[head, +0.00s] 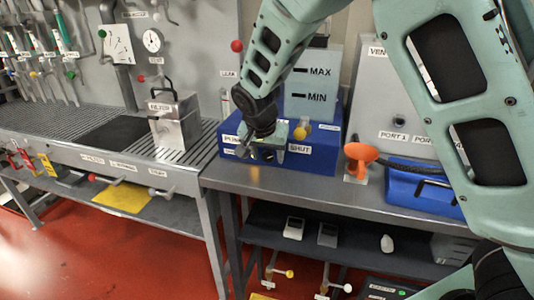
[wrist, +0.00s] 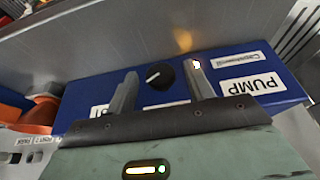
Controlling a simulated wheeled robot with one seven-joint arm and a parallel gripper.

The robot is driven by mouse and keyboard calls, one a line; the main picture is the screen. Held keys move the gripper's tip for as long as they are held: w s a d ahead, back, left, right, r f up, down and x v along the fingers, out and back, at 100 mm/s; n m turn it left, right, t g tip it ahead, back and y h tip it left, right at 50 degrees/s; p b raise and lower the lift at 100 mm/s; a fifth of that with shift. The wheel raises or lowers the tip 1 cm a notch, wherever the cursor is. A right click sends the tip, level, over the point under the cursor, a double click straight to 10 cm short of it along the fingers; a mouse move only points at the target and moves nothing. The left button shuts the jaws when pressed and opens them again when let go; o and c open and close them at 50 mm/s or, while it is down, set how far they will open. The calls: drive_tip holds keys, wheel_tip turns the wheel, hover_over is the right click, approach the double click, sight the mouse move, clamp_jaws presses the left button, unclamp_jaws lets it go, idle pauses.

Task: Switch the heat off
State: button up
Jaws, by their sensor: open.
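A blue box (head: 315,160) stands on the grey bench, with a PUMP label on its front and a SHUT label to the right. In the wrist view, the blue front panel (wrist: 90,90) carries a black round knob (wrist: 159,75) with a pale pointer mark. My gripper (wrist: 160,72) is open, with one finger on each side of the knob; I cannot tell whether they touch it. In the head view, my gripper (head: 262,150) is at the front of the box and hides the knob. No label reading HEAT is legible; labels near the fingers are partly covered.
A yellow knob (head: 299,133) and a tank marked MAX and MIN (head: 313,85) are close to my gripper. A metal FILTER box (head: 175,122) stands left. The bench's front strip (head: 300,189) is clear.

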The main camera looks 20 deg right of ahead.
drive_tip(key=c, duration=1)
drive_tip(key=shift+o, duration=0.2)
drive_tip(key=shift+r+p, duration=0.1)
drive_tip(key=shift+p, duration=0.35)
drive_tip(key=p, duration=0.1)
drive_tip(key=g+h+p, duration=0.1)
drive_tip(key=shift+w+a+r+h+p, duration=0.1)
drive_tip(key=shift+a+r+h+p, duration=0.1)
drive_tip(key=shift+h+p, duration=0.1)
drive_tip(key=h+p, duration=0.1)
drive_tip(key=n+g+h+p, duration=0.1)
drive_tip(key=shift+w+a+f+g+p, duration=0.15)
drive_tip(key=shift+f+g+p, duration=0.05)
drive_tip(key=shift+g+p, duration=0.15)
drive_tip(key=g+h, duration=0.1)
drive_tip(key=h+p, duration=0.1)
drive_tip(key=h, duration=0.1)
drive_tip(key=shift+w+a+f+n+g, duration=0.1)
drive_tip(key=shift+a+f+n+g, duration=0.05)
drive_tip(key=shift+f+n+g, duration=0.25)
drive_tip(key=shift+w+a+f+n+g+h+b, duration=0.1)
drive_tip(key=shift+n+g+h+b, duration=0.1)
drive_tip(key=shift+g+h, duration=0.35)
drive_tip(key=shift+f+n+g+h+b, duration=0.1)
drive_tip(key=shift+n+g+h+b, duration=0.1)
drive_tip(key=shift+h, duration=0.55)
drive_tip(key=shift+r, duration=0.1)
